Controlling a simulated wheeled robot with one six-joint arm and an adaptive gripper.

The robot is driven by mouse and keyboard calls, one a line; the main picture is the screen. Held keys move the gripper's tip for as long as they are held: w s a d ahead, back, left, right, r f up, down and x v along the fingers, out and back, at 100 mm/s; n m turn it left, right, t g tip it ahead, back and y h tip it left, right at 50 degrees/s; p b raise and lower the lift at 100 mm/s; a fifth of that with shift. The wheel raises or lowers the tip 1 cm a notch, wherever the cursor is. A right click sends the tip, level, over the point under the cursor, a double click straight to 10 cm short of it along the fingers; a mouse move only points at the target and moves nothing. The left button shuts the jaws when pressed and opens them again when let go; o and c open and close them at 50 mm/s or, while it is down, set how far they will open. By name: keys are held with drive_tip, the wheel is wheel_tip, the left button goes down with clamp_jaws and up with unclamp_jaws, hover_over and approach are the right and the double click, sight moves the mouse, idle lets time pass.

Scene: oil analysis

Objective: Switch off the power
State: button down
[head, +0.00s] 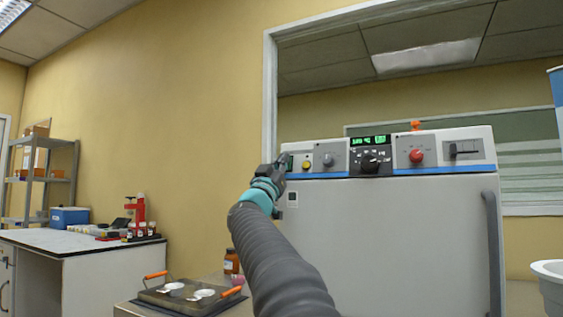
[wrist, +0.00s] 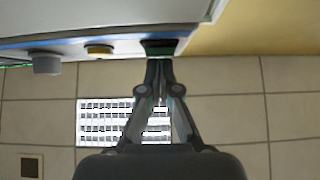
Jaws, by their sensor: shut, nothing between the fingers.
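A grey oil-analysis machine (head: 390,235) has a control panel along its top. At the panel's left end is a small dark switch with a green tint (head: 289,162), partly hidden by my gripper in the head view. My gripper (head: 280,164) is shut and empty, with its fingertips at that switch. In the wrist view my gripper (wrist: 160,62) points at the dark switch (wrist: 160,44), and the tips look very close to it or touching; I cannot tell which. The panel's display (head: 369,140) is lit green.
Beside the switch are a yellow button (head: 306,164), a grey knob (head: 328,160), a black knob (head: 369,163) and a red knob (head: 416,156). A metal tray with orange handles (head: 180,297) and a brown bottle (head: 231,262) stand low at left.

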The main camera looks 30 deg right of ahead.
drive_tip(key=s+a+f+b, duration=0.1)
drive_tip(key=s+a+f, duration=0.2)
drive_tip(key=s+a, duration=0.5)
drive_tip(key=shift+a, duration=1.05)
